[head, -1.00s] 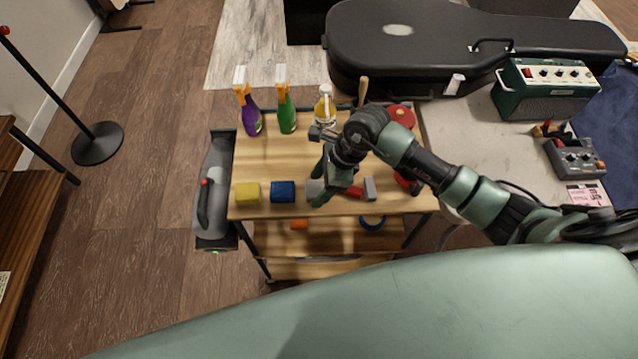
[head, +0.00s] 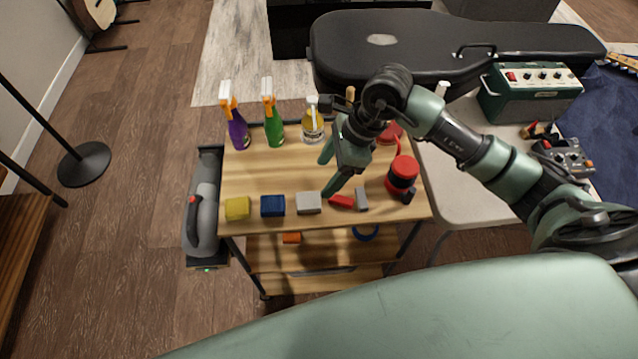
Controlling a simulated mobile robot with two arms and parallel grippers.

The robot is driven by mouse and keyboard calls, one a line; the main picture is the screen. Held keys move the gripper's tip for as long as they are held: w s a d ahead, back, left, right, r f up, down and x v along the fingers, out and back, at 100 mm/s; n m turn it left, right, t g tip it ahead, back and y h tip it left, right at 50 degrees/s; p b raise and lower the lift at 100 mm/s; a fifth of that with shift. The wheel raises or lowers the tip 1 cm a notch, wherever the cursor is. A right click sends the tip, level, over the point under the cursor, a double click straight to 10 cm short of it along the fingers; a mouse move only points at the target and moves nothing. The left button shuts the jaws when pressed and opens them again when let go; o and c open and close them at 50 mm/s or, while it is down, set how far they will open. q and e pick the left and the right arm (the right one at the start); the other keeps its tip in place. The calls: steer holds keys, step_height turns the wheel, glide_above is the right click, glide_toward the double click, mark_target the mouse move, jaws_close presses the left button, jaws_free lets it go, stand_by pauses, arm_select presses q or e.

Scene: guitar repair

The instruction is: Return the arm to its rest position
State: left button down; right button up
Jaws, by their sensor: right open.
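My right arm (head: 485,160) comes in from the right and reaches over the wooden cart (head: 270,178). Its green right gripper (head: 328,172) points down and to the left above the cart top. Its two fingers are apart, with nothing between them. A grey block (head: 308,203) and a red item (head: 341,201) lie on the cart top near the lower fingertip. The arm hides part of the cart's back right area. My left gripper is not in view.
A yellow block (head: 237,208), a blue block (head: 272,206) and a red-and-black can (head: 402,174) stand on the cart. Spray bottles (head: 274,122) line its back edge. A white table (head: 462,185) with a green amplifier (head: 530,95) and a black guitar case (head: 430,45) lie beyond.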

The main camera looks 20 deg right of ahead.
steer(key=shift+s+d+r, duration=0.1)
steer(key=shift+d+r, duration=0.1)
steer(key=shift+r, duration=0.4)
